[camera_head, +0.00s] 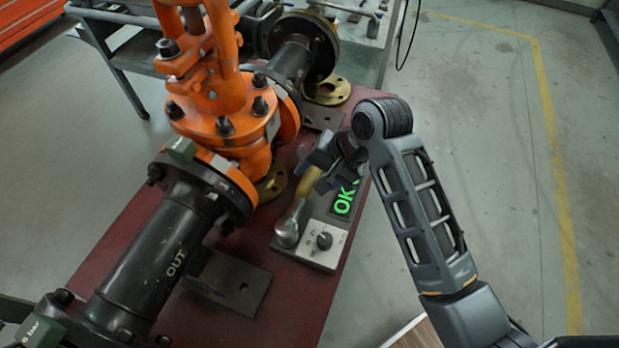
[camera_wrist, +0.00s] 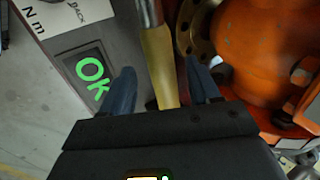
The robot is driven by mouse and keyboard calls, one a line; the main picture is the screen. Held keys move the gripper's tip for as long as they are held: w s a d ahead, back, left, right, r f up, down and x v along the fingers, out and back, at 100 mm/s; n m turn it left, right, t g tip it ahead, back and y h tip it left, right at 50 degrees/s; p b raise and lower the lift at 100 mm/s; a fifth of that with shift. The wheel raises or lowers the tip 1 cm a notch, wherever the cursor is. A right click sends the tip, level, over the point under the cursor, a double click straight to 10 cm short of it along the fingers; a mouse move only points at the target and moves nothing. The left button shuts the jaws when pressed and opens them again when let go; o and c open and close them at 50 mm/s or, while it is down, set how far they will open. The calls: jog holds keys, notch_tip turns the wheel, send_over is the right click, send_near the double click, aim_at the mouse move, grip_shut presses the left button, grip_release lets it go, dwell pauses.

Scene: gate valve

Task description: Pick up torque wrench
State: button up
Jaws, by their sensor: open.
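The torque wrench (camera_head: 298,207) lies along the red bench, beside a grey device with a lit display. Its round metal head (camera_head: 287,233) points to the lower left and its yellow handle runs up under my gripper (camera_head: 322,172). In the wrist view, the yellow handle (camera_wrist: 159,62) passes between the two blue-grey fingers of my gripper (camera_wrist: 163,88). The fingers stand open on both sides of the handle, with a gap on each side. The handle's lower end is hidden behind the gripper body. I cannot tell exactly how high the fingers are above the bench.
The orange valve (camera_head: 213,90) and black pipe (camera_head: 160,250) stand close on the left. A brass ring (camera_wrist: 197,28) is near the right finger. Open floor lies to the right.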

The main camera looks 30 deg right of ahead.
aim_at(312, 177)
jog(key=x, duration=0.3)
jog(key=shift+a+f, duration=0.1)
jog(key=shift+f, duration=0.05)
jog(key=shift+w, duration=0.1)
grip_shut()
dwell(0.4)
